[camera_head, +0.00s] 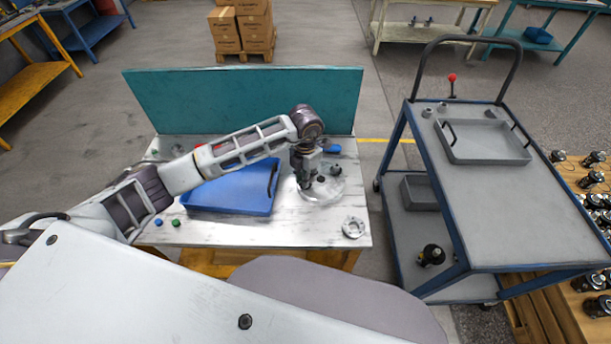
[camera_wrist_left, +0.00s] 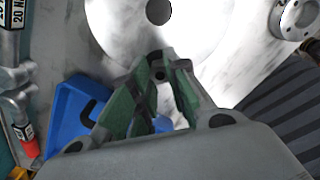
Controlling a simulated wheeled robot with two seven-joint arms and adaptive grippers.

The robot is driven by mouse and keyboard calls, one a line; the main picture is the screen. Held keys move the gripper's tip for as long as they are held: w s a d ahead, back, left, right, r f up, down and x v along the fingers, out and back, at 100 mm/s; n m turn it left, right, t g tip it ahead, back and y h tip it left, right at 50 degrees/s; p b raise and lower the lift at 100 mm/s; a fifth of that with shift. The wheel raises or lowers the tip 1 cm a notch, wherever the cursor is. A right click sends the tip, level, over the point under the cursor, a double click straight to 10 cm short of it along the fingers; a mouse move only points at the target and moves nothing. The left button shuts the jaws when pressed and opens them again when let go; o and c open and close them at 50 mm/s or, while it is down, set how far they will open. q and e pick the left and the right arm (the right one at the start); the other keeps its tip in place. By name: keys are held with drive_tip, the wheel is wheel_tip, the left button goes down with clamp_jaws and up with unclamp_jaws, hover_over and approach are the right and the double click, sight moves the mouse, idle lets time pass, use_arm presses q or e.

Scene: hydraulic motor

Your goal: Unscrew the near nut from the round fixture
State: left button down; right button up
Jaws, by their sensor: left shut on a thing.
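The round fixture (camera_head: 332,191) is a pale disc on the white-topped workbench. In the left wrist view it is a bright disc (camera_wrist_left: 195,30) with a dark central hole. My left gripper (camera_head: 306,184) points down over the disc's left part. In the wrist view its green-padded fingers (camera_wrist_left: 160,73) close at the disc's near edge on a small grey piece, apparently the near nut (camera_wrist_left: 159,74). The fingers hide most of it, so I cannot tell whether it still touches the fixture. Another small dark piece (camera_head: 335,169) stands at the disc's far side. My right gripper is out of view.
A blue tray (camera_head: 230,207) lies left of the fixture. A flanged ring (camera_head: 353,227) sits near the bench's front right corner. A teal panel (camera_head: 245,100) closes the bench's back. A cart (camera_head: 500,205) with a grey tray (camera_head: 487,153) stands to the right.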

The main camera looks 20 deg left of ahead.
use_arm(q)
drive_tip(key=shift+n, duration=1)
drive_tip(key=c, duration=1.6)
unclamp_jaws()
drive_tip(key=shift+o, duration=0.2)
